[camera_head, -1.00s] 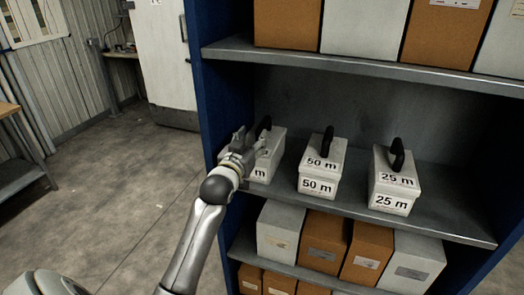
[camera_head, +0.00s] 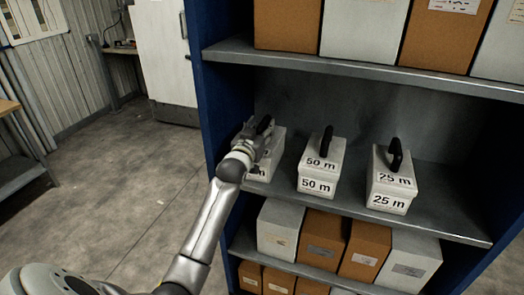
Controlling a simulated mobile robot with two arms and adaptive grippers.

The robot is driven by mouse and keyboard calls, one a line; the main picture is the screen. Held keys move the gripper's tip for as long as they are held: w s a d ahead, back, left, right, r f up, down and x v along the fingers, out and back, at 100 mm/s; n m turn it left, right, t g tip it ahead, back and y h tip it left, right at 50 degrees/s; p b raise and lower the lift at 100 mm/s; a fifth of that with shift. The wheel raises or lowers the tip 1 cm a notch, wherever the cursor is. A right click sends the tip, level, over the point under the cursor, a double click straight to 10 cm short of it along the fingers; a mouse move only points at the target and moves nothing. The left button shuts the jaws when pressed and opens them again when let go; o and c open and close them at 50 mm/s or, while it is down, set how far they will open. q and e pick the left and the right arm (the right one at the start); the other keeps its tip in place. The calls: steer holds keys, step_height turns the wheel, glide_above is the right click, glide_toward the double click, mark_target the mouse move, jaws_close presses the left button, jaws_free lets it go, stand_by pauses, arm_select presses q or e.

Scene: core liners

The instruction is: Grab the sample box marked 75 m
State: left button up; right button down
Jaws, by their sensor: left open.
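The leftmost white box (camera_head: 267,164) stands on the middle shelf and has a black handle (camera_head: 264,125) on top. Only the "m" end of its label shows; my gripper hides the rest, so its number cannot be read. My left gripper (camera_head: 259,136) is open at the top of this box, right by the handle. I cannot tell whether the handle lies between the fingers. A box marked 50 m (camera_head: 321,167) and a box marked 25 m (camera_head: 391,181) stand to the right, each with a black handle. My right gripper is not in view.
The shelf unit has a blue left side panel (camera_head: 203,80). The upper shelf (camera_head: 350,68) with brown and white boxes lies above the middle shelf (camera_head: 440,215). More boxes stand below. The floor (camera_head: 120,200) on the left is open.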

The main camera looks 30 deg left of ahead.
arm_select(q)
steer(key=shift+c, duration=0.5)
jaws_close()
steer(key=shift+r, duration=0.15)
